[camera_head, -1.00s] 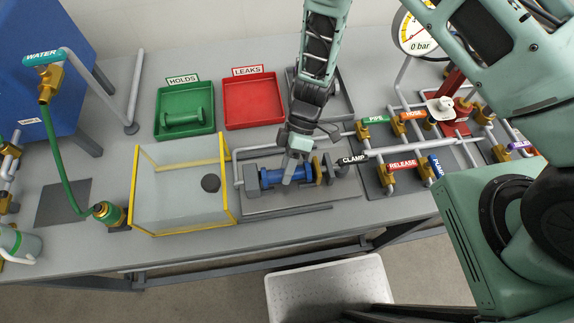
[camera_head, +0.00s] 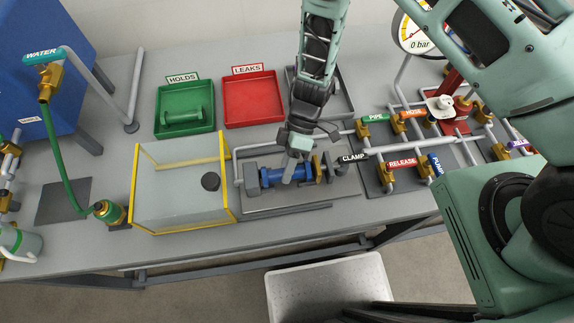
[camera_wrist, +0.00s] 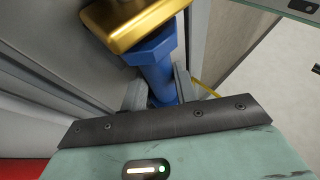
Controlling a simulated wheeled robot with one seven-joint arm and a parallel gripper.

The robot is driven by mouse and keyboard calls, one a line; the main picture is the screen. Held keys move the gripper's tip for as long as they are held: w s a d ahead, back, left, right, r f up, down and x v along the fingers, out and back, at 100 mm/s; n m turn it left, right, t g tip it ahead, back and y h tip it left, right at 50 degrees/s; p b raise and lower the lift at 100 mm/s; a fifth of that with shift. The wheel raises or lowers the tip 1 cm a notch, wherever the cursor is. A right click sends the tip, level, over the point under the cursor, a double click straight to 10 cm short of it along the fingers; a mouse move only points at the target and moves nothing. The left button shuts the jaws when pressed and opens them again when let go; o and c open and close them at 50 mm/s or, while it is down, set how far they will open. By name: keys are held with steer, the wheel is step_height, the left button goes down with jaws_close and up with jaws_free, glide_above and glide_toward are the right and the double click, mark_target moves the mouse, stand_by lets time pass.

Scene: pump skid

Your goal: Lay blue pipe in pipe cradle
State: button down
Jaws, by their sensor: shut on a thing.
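The blue pipe (camera_head: 270,176) lies level at the pipe cradle, a grey fixture (camera_head: 252,180) with a brass-coloured block (camera_head: 318,169) at its right side. My gripper (camera_head: 289,180) reaches down from above and is shut on the pipe's middle. In the wrist view the blue pipe (camera_wrist: 155,75) runs between my gripper's two grey fingers (camera_wrist: 160,93), with its wider end against the brass block (camera_wrist: 130,20). Whether the pipe rests fully on the cradle is hidden by my fingers.
A clear yellow-edged tank (camera_head: 180,190) stands just left. Behind are a green HOLDS tray (camera_head: 184,125) with a green pipe (camera_head: 183,117) and an empty red LEAKS tray (camera_head: 253,105). The CLAMP handle (camera_head: 352,159) and labelled valves (camera_head: 395,165) crowd the right.

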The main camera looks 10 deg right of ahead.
steer(key=c, duration=1)
jaws_free()
steer(key=shift+f, duration=0.1)
steer(key=shift+d+f, duration=0.1)
steer(key=shift+w, duration=0.15)
steer(key=shift+w+d+r, duration=0.1)
steer(key=shift+w+r, duration=0.1)
steer(key=shift+r, duration=0.05)
steer(key=b+v, duration=0.4)
steer(key=v, duration=1.2)
steer(key=shift+r, duration=0.5)
